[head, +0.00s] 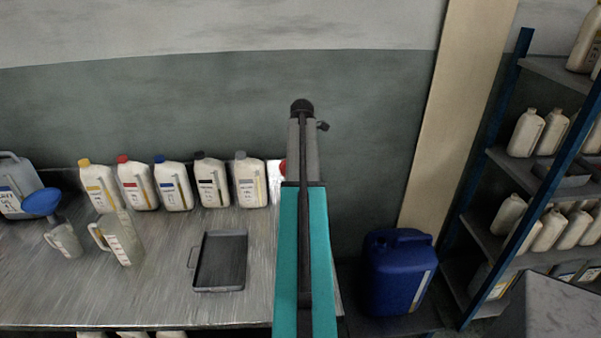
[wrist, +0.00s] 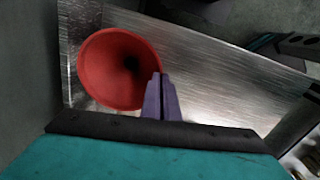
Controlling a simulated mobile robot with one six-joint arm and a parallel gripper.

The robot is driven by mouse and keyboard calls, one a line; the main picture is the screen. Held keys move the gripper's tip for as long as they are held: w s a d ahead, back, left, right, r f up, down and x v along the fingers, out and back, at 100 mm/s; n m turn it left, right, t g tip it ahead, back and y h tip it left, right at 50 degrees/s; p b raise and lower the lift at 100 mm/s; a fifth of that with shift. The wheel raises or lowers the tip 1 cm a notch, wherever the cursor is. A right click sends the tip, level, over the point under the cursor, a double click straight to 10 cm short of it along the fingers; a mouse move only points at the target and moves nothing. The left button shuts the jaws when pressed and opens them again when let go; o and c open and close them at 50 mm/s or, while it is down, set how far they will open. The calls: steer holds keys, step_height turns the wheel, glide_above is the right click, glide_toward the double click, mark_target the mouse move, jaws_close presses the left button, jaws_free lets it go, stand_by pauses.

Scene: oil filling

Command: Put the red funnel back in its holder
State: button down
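The red funnel (wrist: 108,72) fills the upper left of the wrist view, its wide mouth turned toward the camera. My gripper (wrist: 161,75) has its two purple fingers close together at the funnel's right rim, and the rim runs in between them. The contact itself is partly hidden. In the head view my teal arm covers the gripper and most of the funnel; only a small red patch (head: 283,171) shows at the arm's left edge. I cannot make out the funnel's holder in either view.
The metal table (head: 150,270) carries several capped bottles along the back. A grey tray (head: 220,288), a clear jug (head: 122,240) and a blue funnel (head: 41,202) over a small jug (head: 66,241) stand left. A blue canister (head: 395,275) and shelf rack (head: 490,155) stand right.

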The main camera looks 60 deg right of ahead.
steer(key=shift+f, duration=0.2)
stand_by(0.3)
steer(key=c, duration=2)
jaws_free()
steer(key=shift+r, duration=0.1)
steer(key=shift+s+a+r+b, duration=0.1)
steer(key=shift+r+b, duration=0.45)
steer(key=shift+r, duration=1.7)
steer(key=shift+s+a+r+b, duration=0.1)
steer(key=shift+r+b, duration=0.4)
steer(key=shift+r, duration=1.8)
steer(key=shift+s+a+r+b, duration=0.1)
steer(key=shift+r+b, duration=0.45)
steer(key=shift+r, duration=1.7)
steer(key=shift+s, duration=0.1)
